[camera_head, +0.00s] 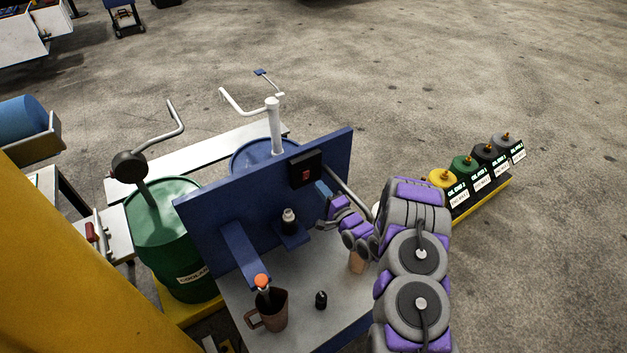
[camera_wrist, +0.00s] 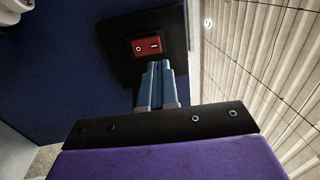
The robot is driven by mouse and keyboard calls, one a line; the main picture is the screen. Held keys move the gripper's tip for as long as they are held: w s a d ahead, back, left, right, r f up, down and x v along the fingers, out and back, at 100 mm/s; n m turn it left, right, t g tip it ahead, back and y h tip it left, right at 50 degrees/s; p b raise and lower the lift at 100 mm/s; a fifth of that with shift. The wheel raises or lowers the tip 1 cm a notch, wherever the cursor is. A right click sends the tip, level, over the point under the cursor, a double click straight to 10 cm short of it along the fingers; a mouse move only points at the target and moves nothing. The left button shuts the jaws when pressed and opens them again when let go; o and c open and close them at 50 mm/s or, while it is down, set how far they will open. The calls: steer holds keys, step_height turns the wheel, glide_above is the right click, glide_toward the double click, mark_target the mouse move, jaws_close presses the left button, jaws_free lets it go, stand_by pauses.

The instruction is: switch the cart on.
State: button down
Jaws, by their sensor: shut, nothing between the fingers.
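The cart (camera_head: 338,160) has an upright blue panel above a grey work surface. A black switch box (camera_head: 305,168) with a small red switch sits near the panel's upper right. In the wrist view the red rocker switch (camera_wrist: 146,46) shows a circle mark on the left and a bar mark on the right. My gripper (camera_head: 322,188) is shut and empty, just below and right of the switch box. In the wrist view the closed blue fingertips (camera_wrist: 158,66) appear right below the rocker's bar side. I cannot tell whether they touch it.
A brown mug (camera_head: 273,312), a small black bottle (camera_head: 321,300) and a tan cup (camera_head: 358,262) stand on the work surface. A dark bottle (camera_head: 289,222) sits on a panel shelf. A green drum (camera_head: 170,235) stands left; several oil containers (camera_head: 463,170) stand right.

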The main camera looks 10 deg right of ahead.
mark_target(308, 172)
steer(key=b+x, duration=0.1)
steer(key=x, duration=0.4)
stand_by(0.3)
steer(key=shift+w+a+r, duration=0.1)
steer(key=shift+w+r, duration=0.05)
steer(key=shift+g, duration=0.3)
steer(key=shift+p, duration=0.3)
